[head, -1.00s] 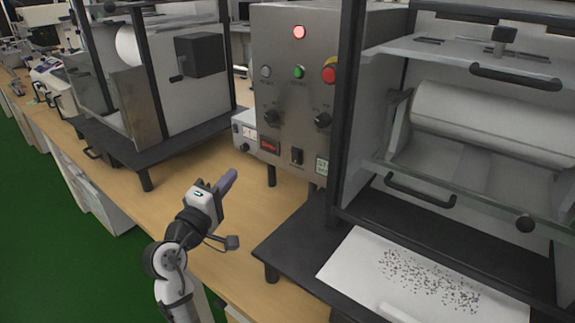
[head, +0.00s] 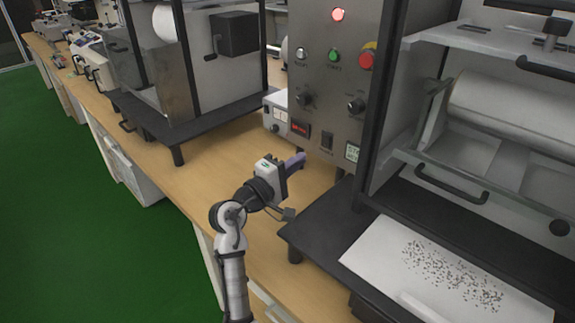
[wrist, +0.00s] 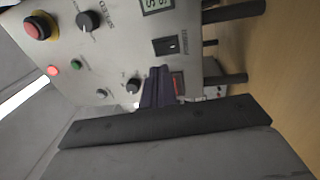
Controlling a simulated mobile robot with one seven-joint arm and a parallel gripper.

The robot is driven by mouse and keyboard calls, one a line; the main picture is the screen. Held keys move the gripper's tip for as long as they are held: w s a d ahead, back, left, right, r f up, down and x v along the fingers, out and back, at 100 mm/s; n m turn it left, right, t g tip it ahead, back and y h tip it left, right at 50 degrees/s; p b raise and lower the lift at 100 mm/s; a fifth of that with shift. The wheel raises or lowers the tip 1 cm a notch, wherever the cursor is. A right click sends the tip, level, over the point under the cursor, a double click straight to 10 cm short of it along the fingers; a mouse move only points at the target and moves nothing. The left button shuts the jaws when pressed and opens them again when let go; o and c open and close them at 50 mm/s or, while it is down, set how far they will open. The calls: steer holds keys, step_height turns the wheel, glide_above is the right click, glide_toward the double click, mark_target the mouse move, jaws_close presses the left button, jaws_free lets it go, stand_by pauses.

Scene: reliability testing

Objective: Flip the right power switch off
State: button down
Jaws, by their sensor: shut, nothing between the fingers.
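The power switch (head: 327,141) is a black rocker low on the grey control panel (head: 326,87), left of a small label. It also shows in the wrist view (wrist: 171,45), where the panel appears turned on its side. My gripper (head: 300,158) has purple fingers, shut and empty, in front of the panel's lower edge, below and left of the switch in the head view. In the wrist view the fingertips (wrist: 160,70) point towards the panel, just below the switch in the picture. They appear apart from it. The rocker's position is too small to tell.
A red emergency button (head: 367,57), a lit red lamp (head: 338,15) and black knobs (head: 356,104) are on the panel. A black platform (head: 330,222) stands right of my arm. The wooden bench (head: 222,165) left of my gripper is clear.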

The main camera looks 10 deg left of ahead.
mark_target(326, 139)
steer(key=p+x, duration=0.2)
steer(key=x, duration=0.6)
steer(key=shift+w+d, duration=0.1)
steer(key=shift+w, duration=0.05)
